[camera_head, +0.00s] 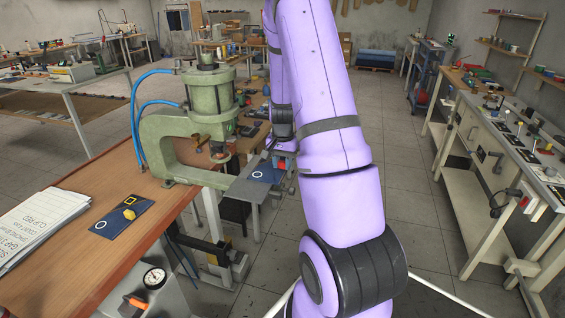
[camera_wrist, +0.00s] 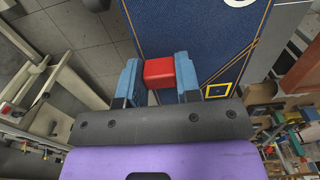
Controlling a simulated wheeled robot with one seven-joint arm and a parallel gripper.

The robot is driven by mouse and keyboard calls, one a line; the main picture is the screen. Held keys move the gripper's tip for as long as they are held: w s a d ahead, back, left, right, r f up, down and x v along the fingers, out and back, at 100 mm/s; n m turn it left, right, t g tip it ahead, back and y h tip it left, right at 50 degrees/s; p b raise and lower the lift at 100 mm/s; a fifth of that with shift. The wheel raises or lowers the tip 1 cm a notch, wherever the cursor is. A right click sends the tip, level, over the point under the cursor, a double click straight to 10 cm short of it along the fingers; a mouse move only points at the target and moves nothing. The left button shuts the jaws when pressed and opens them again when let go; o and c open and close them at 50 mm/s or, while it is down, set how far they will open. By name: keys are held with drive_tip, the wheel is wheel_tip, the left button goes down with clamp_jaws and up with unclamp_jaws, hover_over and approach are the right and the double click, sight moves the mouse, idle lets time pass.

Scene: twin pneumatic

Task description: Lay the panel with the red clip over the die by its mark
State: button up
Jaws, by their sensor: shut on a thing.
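The dark blue panel (camera_head: 266,173) with a white ring mark is held at its right edge by my gripper (camera_head: 284,162), over or on a grey metal plate beside the green press. In the wrist view the panel (camera_wrist: 195,35) fills the upper middle, with a yellow square outline near its lower right corner and part of the white ring at the top. My gripper's blue fingers (camera_wrist: 160,80) are shut on the red clip (camera_wrist: 159,71) at the panel's edge. The die is not clear; a small round part (camera_head: 220,157) shows under the press ram.
The green press (camera_head: 165,145) with blue hoses stands on the wooden bench (camera_head: 60,260). A second blue panel (camera_head: 112,226) with a yellow clip lies on the bench beside printed sheets (camera_head: 40,225). The grey plate (camera_head: 243,192) juts right from the press. Floor is open between benches.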

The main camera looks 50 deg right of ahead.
drive_tip(key=o, duration=1)
wheel_tip(320, 180, up, 11)
drive_tip(key=shift+f, duration=0.15)
drive_tip(key=s+a+r+n+t, duration=0.25)
drive_tip(key=a+r+n, duration=0.35)
drive_tip(key=a+r, duration=0.95)
drive_tip(key=s+a+r+n+t, duration=0.1)
drive_tip(key=s+a+n, duration=0.1)
drive_tip(key=s+a, duration=0.3)
drive_tip(key=s+a+r+n, duration=0.2)
drive_tip(key=s+a+n, duration=0.1)
drive_tip(key=s+a, duration=0.2)
drive_tip(key=s+a+r+n+t, duration=0.1)
drive_tip(key=s+a+n, duration=0.1)
drive_tip(key=s+a, duration=0.3)
drive_tip(key=shift+s+a+r+t, duration=0.15)
drive_tip(key=shift+s+r+t, duration=0.15)
drive_tip(key=shift+s, duration=0.25)
